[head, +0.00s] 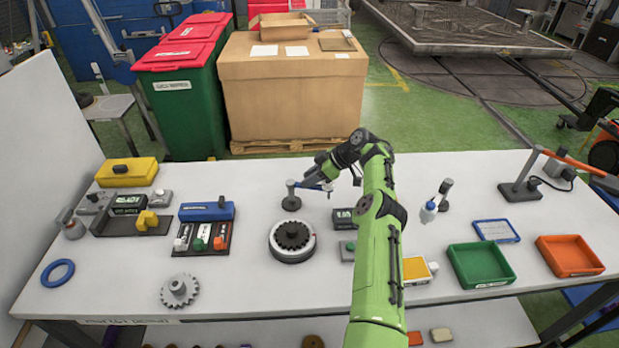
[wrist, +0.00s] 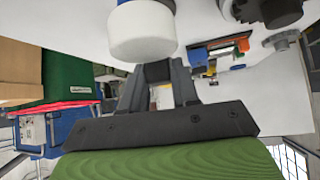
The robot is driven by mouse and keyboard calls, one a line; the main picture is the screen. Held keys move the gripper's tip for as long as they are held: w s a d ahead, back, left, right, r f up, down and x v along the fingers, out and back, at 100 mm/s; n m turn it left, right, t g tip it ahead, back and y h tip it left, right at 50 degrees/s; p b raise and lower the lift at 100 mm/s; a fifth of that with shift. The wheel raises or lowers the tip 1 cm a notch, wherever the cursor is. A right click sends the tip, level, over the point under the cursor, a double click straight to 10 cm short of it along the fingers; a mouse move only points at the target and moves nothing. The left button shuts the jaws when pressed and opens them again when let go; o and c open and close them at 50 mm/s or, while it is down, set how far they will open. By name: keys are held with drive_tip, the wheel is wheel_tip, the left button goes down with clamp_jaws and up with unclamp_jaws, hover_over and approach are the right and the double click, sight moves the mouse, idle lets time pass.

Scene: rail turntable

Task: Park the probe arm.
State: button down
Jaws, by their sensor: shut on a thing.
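The probe arm (head: 311,187) is a thin blue bar on a dark post with a round base (head: 291,204), standing behind the turntable (head: 292,254). The bar reaches right from the post, with a small tip hanging at its right end. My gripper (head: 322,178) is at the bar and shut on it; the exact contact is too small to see. In the wrist view my dark fingers (wrist: 158,76) come together near a big white round piece (wrist: 142,33) with some blue above it. I cannot tell which part that is. A dark gear (head: 292,235) lies on the turntable.
A tray of small parts (head: 202,238) and a blue case (head: 206,211) stand left of the turntable. A loose grey gear (head: 179,291) and blue ring (head: 58,273) lie in front left. Green (head: 480,283) and orange (head: 570,270) trays are at right. The table between post and bottle (head: 428,212) is partly under my arm.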

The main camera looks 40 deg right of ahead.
drive_tip(key=c, duration=0.9)
unclamp_jaws()
drive_tip(key=p+v, duration=0.7)
drive_tip(key=v, duration=0.8)
drive_tip(key=shift+s+d+r, duration=0.15)
drive_tip(key=shift+s+r, duration=0.1)
drive_tip(key=shift+c, duration=0.4)
